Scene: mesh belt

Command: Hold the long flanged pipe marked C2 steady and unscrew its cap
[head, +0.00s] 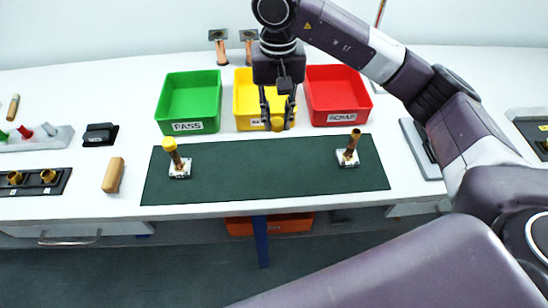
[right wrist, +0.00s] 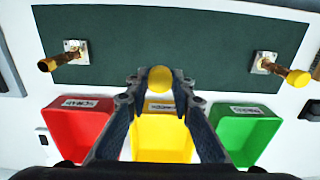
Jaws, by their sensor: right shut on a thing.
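My right gripper (head: 278,122) is shut on a yellow cap (head: 277,125), held in front of the yellow bin. The cap also shows between the fingertips in the right wrist view (right wrist: 160,79). On the dark green mat (head: 262,172) a copper-brown pipe without a cap (head: 350,148) stands on a square pale flange at the right. A second flanged pipe (head: 178,160) stands at the left, with a yellow cap (head: 169,145) on its top. No C2 mark is readable on either pipe. No gripper touches either pipe. My left gripper is out of view.
Behind the mat stand a green PASS bin (head: 162,118), a yellow bin (head: 240,82) and a red SCRAP bin (head: 318,76). Two more flanged pipes (head: 220,52) (head: 249,52) stand farther back. A wooden block (head: 113,175) and black tray (head: 33,190) lie left. The mat's middle is clear.

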